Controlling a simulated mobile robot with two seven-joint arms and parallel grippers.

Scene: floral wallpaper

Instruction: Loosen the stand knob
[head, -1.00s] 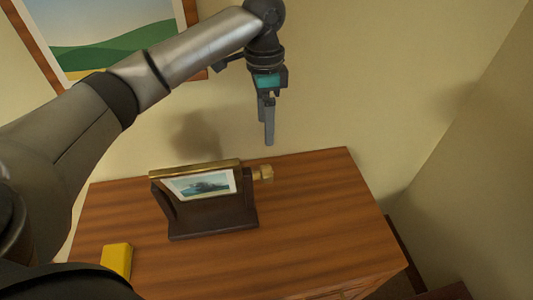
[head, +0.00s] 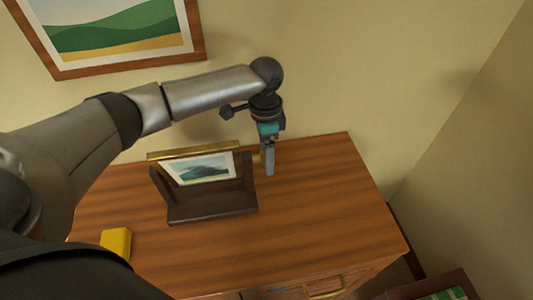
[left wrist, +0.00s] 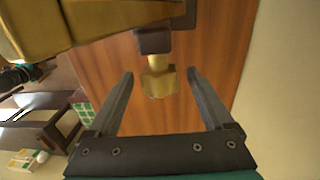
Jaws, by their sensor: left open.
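The stand (head: 210,203) is dark brown and stands on the wooden cabinet top, holding a small framed picture (head: 207,168) with a gold top edge. The brass stand knob (left wrist: 160,80) shows in the left wrist view, sticking out from the stand's side. My left gripper (head: 268,168) points down at the stand's right side and hides the knob in the head view. In the left wrist view the left gripper (left wrist: 163,85) is open, with one finger on each side of the knob and a gap to each. My right gripper is not in view.
A yellow block (head: 116,242) lies on the cabinet top (head: 310,220) at the front left. The wall with a large framed picture (head: 115,35) is close behind. The cabinet's right half is clear. A drawer handle (head: 325,287) shows at the front.

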